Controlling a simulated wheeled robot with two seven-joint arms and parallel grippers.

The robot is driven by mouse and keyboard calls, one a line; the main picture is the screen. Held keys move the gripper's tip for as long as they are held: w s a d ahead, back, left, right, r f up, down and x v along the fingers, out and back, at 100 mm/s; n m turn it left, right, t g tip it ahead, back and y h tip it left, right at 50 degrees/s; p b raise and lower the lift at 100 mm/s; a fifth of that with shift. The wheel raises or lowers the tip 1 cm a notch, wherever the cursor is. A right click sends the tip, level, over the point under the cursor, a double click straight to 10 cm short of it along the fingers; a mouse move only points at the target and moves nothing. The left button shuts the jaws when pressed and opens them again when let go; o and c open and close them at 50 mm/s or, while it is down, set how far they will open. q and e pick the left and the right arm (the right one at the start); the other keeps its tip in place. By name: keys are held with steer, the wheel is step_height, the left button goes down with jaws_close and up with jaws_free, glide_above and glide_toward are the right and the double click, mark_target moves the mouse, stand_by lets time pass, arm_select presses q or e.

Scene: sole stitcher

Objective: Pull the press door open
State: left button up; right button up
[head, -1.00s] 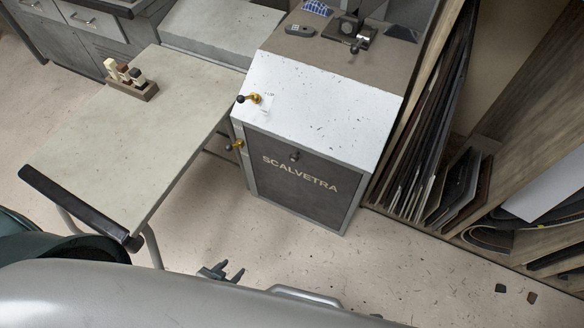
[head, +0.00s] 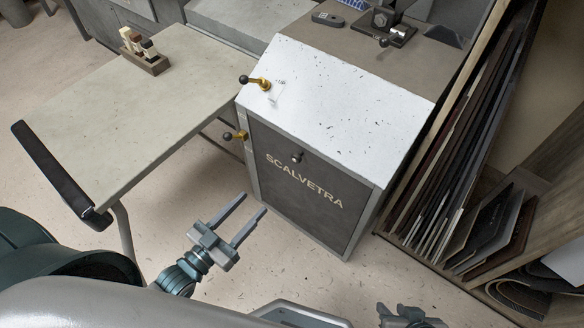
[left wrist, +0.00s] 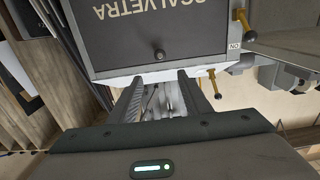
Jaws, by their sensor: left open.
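The press door (head: 303,192) is a dark grey panel lettered SCALVETRA on the front of the press, and it looks closed. A small round dark knob (head: 296,158) sits near its top edge. My left gripper (head: 254,202) is open and empty, in front of the door and apart from it, its fingers pointing toward the press. In the left wrist view the door (left wrist: 130,45) appears upside down, with the knob (left wrist: 160,55) just beyond and between the open fingertips (left wrist: 160,76). My right gripper (head: 408,318) is partly cut off at the bottom edge; its jaws are unclear.
Two brass levers with black knobs, an upper one (head: 262,82) and a lower one (head: 238,136), stand at the press's left side. A pale table (head: 140,110) is to the left. Upright sheets in a rack (head: 455,140) stand to the right. Floor before the door is clear.

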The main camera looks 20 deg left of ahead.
mark_target(294, 160)
arm_select(q)
steer(key=shift+w, duration=0.1)
stand_by(0.3)
steer(key=x, duration=1.7)
steer(key=shift+d, duration=0.1)
jaws_close()
